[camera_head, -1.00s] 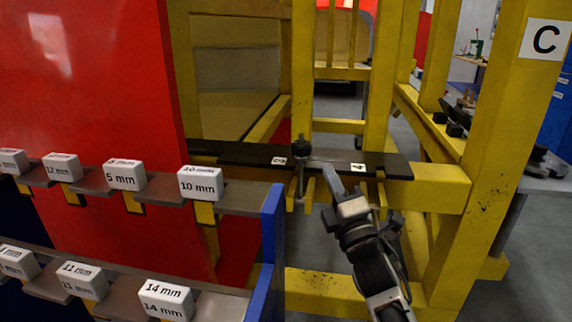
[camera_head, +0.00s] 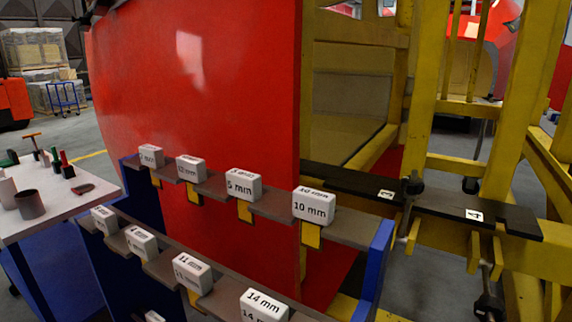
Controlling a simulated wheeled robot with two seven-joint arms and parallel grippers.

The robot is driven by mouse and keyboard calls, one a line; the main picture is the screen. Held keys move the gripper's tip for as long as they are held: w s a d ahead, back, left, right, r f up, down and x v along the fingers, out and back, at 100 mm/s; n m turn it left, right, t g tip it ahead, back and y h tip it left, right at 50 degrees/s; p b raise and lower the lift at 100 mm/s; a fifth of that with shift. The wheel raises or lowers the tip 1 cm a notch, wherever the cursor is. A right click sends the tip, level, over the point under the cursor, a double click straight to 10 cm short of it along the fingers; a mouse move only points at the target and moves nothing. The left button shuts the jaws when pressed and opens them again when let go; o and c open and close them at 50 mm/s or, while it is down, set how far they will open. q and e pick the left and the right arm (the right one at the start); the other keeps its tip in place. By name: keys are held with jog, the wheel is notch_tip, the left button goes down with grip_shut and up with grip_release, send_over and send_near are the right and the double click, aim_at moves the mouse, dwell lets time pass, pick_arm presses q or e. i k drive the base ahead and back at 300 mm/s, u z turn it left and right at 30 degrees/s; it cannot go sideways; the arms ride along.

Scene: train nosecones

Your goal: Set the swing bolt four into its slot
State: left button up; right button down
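A dark bar (camera_head: 440,204) runs along the yellow frame at the right and carries number labels. The label 4 (camera_head: 474,214) is near its right part; another label (camera_head: 386,194), hard to read, is further left. Below label 4, a swing bolt (camera_head: 489,305) with a dark knob hangs down beside yellow tabs (camera_head: 474,246); its rod is partly hidden, and it appears out of the slot. Another bolt (camera_head: 412,188) stands upright at the bar, left of label 4. Neither of my grippers is in view.
A blue-sided rack with size-marked white blocks (camera_head: 314,205) stands in front of the red nosecone (camera_head: 215,100). A white table (camera_head: 75,205) with tools and cups is at the left. Yellow posts (camera_head: 510,100) rise behind the bar. Open floor shows at the far left.

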aim_at(486, 266)
jog(key=k, duration=1)
jog(key=z, duration=2.25)
jog(key=i, duration=1.4)
jog(key=u, duration=2.05)
